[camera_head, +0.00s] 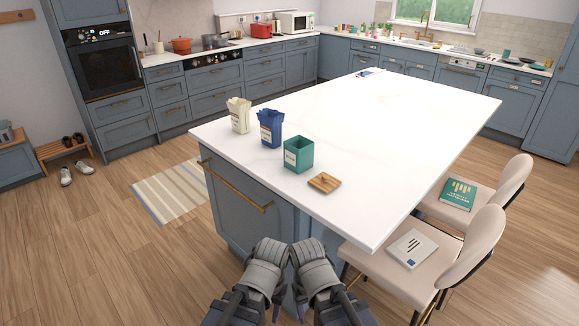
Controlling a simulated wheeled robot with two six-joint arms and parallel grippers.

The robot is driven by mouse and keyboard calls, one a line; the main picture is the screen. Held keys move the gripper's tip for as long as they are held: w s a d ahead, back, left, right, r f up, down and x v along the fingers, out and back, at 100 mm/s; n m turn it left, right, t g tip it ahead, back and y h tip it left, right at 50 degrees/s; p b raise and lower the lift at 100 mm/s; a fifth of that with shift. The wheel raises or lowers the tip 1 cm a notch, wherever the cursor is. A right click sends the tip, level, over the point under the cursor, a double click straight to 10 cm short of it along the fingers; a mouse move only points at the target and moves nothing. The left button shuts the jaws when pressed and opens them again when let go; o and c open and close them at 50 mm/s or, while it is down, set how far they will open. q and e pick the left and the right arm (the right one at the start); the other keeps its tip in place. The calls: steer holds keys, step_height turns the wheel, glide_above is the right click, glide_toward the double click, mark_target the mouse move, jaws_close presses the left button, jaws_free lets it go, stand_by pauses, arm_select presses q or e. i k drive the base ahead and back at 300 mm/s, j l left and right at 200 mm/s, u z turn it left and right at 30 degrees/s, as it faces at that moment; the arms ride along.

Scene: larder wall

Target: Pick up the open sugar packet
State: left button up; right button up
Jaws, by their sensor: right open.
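Two open-topped packets stand upright on the white island near its left edge: a cream one (239,115) and a blue one (271,128). Their labels are too small to read, so I cannot tell which holds sugar. A teal open-topped canister (299,155) stands to their right, and a wooden square (324,182), perhaps its lid, lies flat beside it. My left gripper (268,262) and right gripper (313,264) are side by side at the bottom, in front of the island and apart from all these objects. The right is open and empty. The left's jaws are not clear.
The white island top (400,120) is largely bare behind and right of the packets. Two chairs (440,240) stand along its right side, with a teal book (458,193) and a white book (411,248) on the seats. A striped rug (170,190) lies left.

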mark_target(270, 121)
steer(key=i+j, duration=0.9)
